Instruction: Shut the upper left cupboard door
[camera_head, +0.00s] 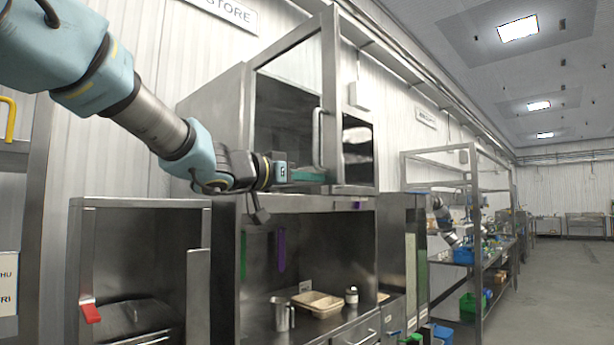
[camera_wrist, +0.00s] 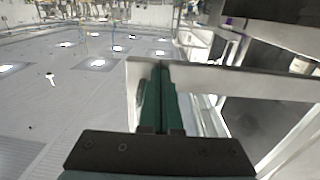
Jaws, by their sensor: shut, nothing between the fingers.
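The upper left cupboard door (camera_head: 329,95) is a metal frame with a see-through middle. It stands open, swung out from the cupboard, with its bar handle (camera_head: 318,138) on the free edge. My gripper (camera_head: 318,176) comes in from the left at the door's lower part. Its green fingers are shut and empty, with their tips close to the free-edge upright. I cannot tell whether they touch it. In the wrist view the shut fingers (camera_wrist: 160,95) point at a pale frame piece (camera_wrist: 185,68), likely part of the door.
The cupboard's right section (camera_head: 358,150) has a dark, reflective front. Below, a counter holds a metal jug (camera_head: 281,313), a beige tray (camera_head: 318,303) and a small jar (camera_head: 351,295). A shelving rack (camera_head: 478,200) stands farther right. The aisle floor (camera_head: 570,290) is clear.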

